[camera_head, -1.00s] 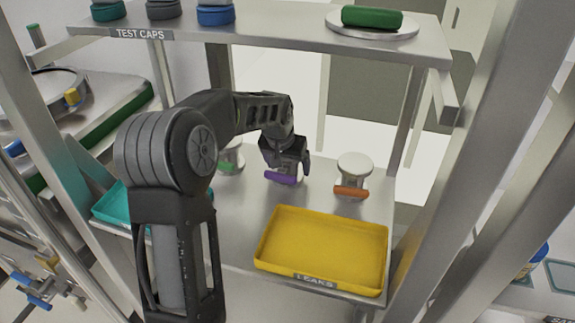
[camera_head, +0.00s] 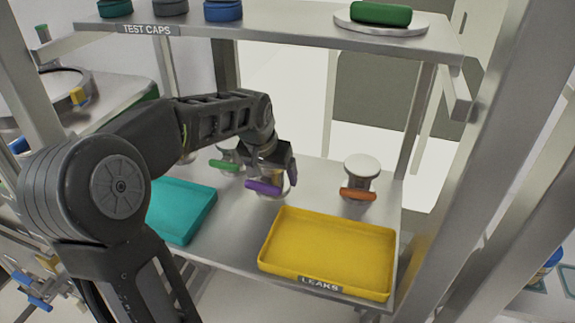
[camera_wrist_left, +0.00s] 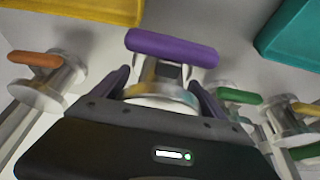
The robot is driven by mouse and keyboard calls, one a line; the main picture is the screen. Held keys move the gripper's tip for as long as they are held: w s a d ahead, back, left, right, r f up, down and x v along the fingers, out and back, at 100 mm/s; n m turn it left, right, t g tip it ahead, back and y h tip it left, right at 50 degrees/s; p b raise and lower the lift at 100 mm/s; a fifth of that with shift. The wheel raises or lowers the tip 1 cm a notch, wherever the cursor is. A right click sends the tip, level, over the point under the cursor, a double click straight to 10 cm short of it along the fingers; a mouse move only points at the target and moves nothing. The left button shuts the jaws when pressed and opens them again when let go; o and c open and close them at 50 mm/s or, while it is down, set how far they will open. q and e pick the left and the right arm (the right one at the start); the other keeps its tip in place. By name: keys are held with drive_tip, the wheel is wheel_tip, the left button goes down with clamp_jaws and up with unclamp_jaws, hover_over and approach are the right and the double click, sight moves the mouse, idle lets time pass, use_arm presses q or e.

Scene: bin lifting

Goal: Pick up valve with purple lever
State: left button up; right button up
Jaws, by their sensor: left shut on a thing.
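The valve with the purple lever (camera_head: 264,187) is on the lower shelf between the green-lever and orange-lever valves. My left gripper (camera_head: 277,172) is shut on this valve from behind and above. In the left wrist view the purple lever (camera_wrist_left: 172,47) shows beyond the gripper, with the metal valve body between the two fingers (camera_wrist_left: 160,88). The gripper hides part of the body in the head view. Whether the valve's base still touches the shelf I cannot tell. My right gripper is not in view.
A yellow tray (camera_head: 268,262) labelled LEAKS is at the shelf's front right. A teal tray (camera_head: 205,215) is at the left. The orange-lever valve (camera_head: 359,180) stands right, the green-lever valve (camera_head: 226,166) left. The upper shelf (camera_head: 285,30) and posts frame the space.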

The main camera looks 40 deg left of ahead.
sight(250, 186)
use_arm(q)
drive_tip(key=s+b, duration=0.1)
drive_tip(key=s, duration=0.8)
drive_tip(key=shift+s+r, duration=0.1)
drive_tip(key=shift+r, duration=0.15)
idle(0.4)
drive_tip(key=shift+r+p, duration=2.2)
drive_tip(key=shift+r, duration=0.7)
drive_tip(key=shift+s+f, duration=0.1)
